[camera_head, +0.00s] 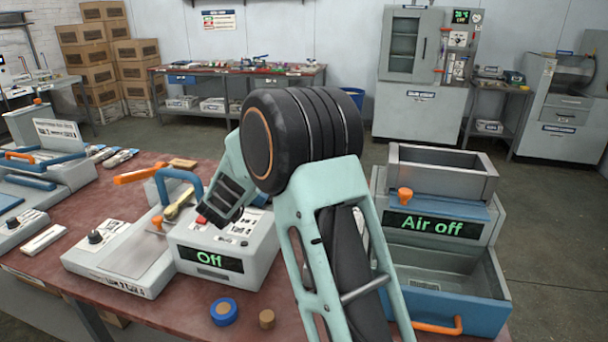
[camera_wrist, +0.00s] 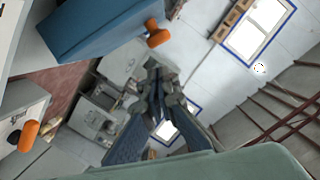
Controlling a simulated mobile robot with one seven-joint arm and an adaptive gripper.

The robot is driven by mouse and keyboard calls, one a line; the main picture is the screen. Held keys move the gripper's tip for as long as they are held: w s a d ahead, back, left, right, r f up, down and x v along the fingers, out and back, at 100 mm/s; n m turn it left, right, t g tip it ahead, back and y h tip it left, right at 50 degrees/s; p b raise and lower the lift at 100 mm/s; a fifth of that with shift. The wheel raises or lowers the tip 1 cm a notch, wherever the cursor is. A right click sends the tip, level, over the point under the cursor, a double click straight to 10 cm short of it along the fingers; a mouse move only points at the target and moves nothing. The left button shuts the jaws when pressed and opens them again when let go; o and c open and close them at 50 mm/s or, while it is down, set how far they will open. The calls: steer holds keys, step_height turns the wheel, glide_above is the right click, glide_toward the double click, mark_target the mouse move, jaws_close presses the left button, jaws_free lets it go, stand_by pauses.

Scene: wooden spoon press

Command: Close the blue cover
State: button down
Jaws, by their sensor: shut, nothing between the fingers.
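A grey machine with a green "Air off" display has a blue panel (camera_head: 455,208) above the display, with an orange knob (camera_head: 405,195) at its left end. I cannot tell for sure whether this panel is the blue cover. In the wrist view a blue slab (camera_wrist: 95,32) with an orange knob (camera_wrist: 157,36) fills the upper left. My gripper (camera_wrist: 160,78) is shut and empty in the wrist view, its fingers meeting below and right of the slab, with no contact visible. In the head view my arm covers the middle and I cannot make out the fingertips.
Left of my arm stands a press with an "Off" display (camera_head: 210,259) and a blue handle (camera_head: 180,180). A blue round piece (camera_head: 224,311) and a small brown piece (camera_head: 267,318) lie on the red table (camera_head: 165,318). An orange handle (camera_head: 437,328) sits low on the Air machine.

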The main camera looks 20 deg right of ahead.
steer(key=w+a+n+p, duration=0.1)
steer(key=p, duration=0.1)
steer(key=w+a+f+n+p, duration=0.1)
steer(key=a, duration=0.1)
steer(key=shift+a+n+g+p, duration=0.15)
steer(key=shift+n+g+p, duration=0.2)
steer(key=shift+n+g, duration=0.05)
steer(key=shift+w+a+f+n+h+p, duration=0.35)
steer(key=shift+a+f+n+h, duration=0.15)
steer(key=shift+f+n, duration=0.1)
steer(key=shift+w+a+f, duration=0.4)
steer(key=shift+a+f, duration=0.05)
steer(key=shift+f, duration=0.15)
